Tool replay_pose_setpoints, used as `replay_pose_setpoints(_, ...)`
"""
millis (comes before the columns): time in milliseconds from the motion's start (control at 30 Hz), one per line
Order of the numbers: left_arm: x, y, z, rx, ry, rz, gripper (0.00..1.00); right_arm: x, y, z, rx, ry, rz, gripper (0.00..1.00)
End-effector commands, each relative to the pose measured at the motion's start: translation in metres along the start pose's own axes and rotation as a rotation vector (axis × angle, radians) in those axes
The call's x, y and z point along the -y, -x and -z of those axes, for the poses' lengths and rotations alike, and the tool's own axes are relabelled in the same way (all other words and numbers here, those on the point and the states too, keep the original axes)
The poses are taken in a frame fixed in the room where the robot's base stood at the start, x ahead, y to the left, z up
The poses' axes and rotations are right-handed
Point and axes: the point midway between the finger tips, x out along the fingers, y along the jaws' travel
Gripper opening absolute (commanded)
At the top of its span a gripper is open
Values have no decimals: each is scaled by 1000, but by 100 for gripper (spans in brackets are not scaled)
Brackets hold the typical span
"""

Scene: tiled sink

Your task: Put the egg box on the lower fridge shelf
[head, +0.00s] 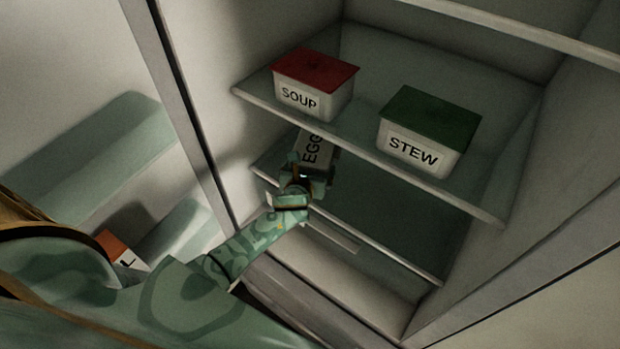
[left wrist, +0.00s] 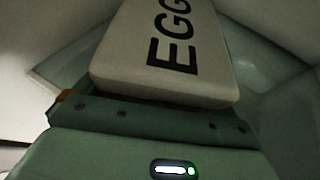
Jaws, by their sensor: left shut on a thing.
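The egg box (head: 314,153) is pale with black lettering that begins "EGG". My left gripper (head: 306,174) is shut on its near end and holds it inside the fridge, between the upper and lower shelves. In the left wrist view the egg box (left wrist: 170,80) extends straight out from the gripper (left wrist: 150,112). The lower fridge shelf (head: 390,220) is a dark glass sheet with a pale front edge, beneath and to the right of the box. The upper shelf hides the far end of the box. I cannot tell whether the box touches the lower shelf. My right gripper is not in view.
A red-lidded SOUP box (head: 300,97) and a green-lidded STEW box (head: 412,150) stand on the upper shelf (head: 360,145). The visible right part of the lower shelf is bare. The fridge's left side edge (head: 185,110) is close to my left arm. A red-and-white box (head: 122,250) sits at the lower left.

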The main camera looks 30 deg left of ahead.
Motion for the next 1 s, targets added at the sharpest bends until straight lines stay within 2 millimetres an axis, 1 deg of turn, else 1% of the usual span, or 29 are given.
replay_pose_setpoints(33, -5, -8, 6, 1, -1, -2, 57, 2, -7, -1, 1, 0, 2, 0)
replay_pose_setpoints(100, -3, -12, 21, -1, 1, 0, 57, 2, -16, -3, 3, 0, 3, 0)
replay_pose_setpoints(200, -3, -16, 31, 0, 2, 0, 57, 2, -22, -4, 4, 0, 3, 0)
replay_pose_setpoints(467, -3, -16, 30, 2, 0, 1, 57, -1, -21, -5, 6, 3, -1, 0)
replay_pose_setpoints(600, -3, -17, 33, 1, -1, 0, 57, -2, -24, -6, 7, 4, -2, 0)
replay_pose_setpoints(633, -3, -17, 34, -2, -1, 0, 100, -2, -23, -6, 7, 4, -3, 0)
replay_pose_setpoints(900, -3, -15, 31, -1, 0, 0, 100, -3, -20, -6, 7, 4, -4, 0)
replay_pose_setpoints(967, -3, -10, 31, -2, -1, 0, 100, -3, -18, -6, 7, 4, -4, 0)
replay_pose_setpoints(1000, -3, -4, 31, -3, -1, 0, 100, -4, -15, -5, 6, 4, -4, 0)
